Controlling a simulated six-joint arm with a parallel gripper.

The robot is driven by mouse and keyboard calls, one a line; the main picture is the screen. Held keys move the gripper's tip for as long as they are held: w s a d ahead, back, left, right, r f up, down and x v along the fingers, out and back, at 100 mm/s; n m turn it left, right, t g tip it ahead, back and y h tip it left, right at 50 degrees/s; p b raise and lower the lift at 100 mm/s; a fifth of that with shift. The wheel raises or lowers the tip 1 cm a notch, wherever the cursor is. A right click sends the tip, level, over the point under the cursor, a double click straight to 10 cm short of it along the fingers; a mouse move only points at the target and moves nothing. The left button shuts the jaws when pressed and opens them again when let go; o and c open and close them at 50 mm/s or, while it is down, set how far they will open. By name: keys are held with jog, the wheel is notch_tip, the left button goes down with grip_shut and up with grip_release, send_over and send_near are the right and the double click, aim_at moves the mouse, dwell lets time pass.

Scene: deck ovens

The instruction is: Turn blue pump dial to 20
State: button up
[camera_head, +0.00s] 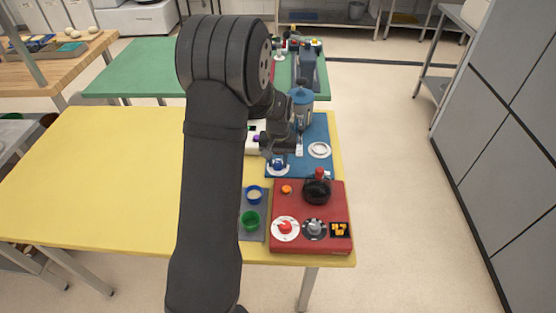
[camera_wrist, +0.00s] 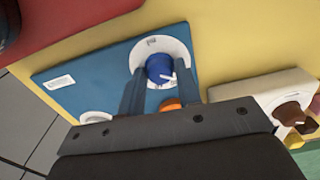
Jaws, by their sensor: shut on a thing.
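The blue pump dial (camera_wrist: 160,68) is a round blue knob with a white pointer line, on a white scale plate (camera_wrist: 175,47) on the pump's blue base (camera_wrist: 80,72). In the wrist view its pointer aims to the right and slightly down; the scale's numbers are too small to read. My gripper (camera_wrist: 159,73) has one finger on each side of the knob and is shut on it. In the head view the dial (camera_head: 278,160) sits at the near left of the blue base (camera_head: 321,133), just below my gripper (camera_head: 278,150), which partly hides it.
An orange button (camera_wrist: 170,104) lies close to the dial between my fingers. The blue base also carries a blue-topped canister (camera_head: 301,106) and a white round plate (camera_head: 319,150). A red base (camera_head: 337,204) with a black kettle (camera_head: 317,191) stands nearer. The yellow table (camera_head: 95,175) is clear at left.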

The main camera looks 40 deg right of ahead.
aim_at(278, 163)
jog(key=shift+n, duration=0.3)
dwell(0.4)
jog(key=o, duration=1)
jog(key=shift+c, duration=0.2)
jog(key=shift+r, duration=0.1)
notch_tip(278, 163, up, 17)
jog(key=shift+r, duration=0.2)
jog(key=shift+f, duration=0.15)
notch_tip(278, 163, down, 17)
jog(key=shift+f, duration=0.15)
dwell(0.4)
